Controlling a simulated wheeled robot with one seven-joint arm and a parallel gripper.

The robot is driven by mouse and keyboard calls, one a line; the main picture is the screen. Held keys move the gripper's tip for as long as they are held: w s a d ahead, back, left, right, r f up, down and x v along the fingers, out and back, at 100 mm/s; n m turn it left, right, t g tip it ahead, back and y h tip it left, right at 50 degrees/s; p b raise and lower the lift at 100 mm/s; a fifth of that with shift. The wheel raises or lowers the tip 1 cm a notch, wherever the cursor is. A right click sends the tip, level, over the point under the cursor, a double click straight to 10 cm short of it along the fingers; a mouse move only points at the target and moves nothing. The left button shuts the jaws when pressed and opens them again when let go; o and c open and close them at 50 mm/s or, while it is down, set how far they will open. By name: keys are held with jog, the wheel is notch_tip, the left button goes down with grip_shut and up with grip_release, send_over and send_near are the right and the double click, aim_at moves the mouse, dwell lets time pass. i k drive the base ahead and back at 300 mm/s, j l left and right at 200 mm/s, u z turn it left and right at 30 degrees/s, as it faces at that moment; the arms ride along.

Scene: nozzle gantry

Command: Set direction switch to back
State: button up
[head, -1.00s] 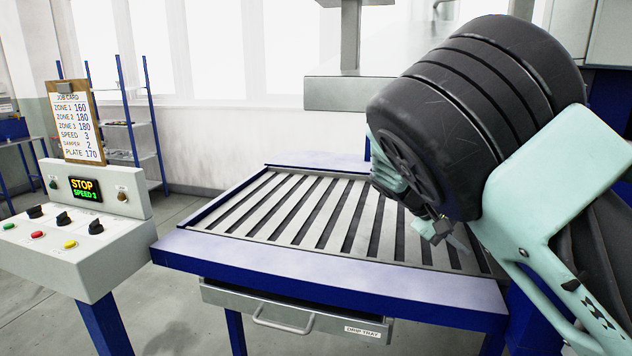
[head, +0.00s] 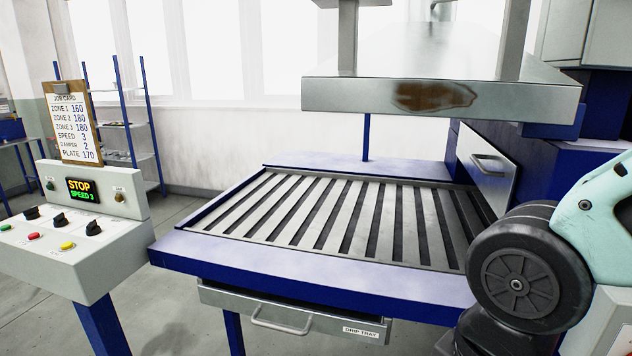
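The control panel (head: 60,260) stands at the left, with three black rotary knobs on its sloped top: a left knob (head: 31,213), a middle knob (head: 60,220) and a right knob (head: 93,228). I cannot read any labels by them, so I cannot tell which is the direction switch or how it is set. The panel display (head: 83,190) reads STOP and SPEED 3. My arm is at the lower right, far from the panel. My gripper's fingers do not show clearly at the bottom edge of the picture.
A slatted table with a blue frame (head: 300,265) fills the middle, between the panel and my arm. A drip tray (head: 290,312) with a handle sits under its front. A metal hood (head: 440,95) hangs above. A job card (head: 75,122) stands behind the panel.

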aim_at(92, 228)
jog(key=u, duration=1.5)
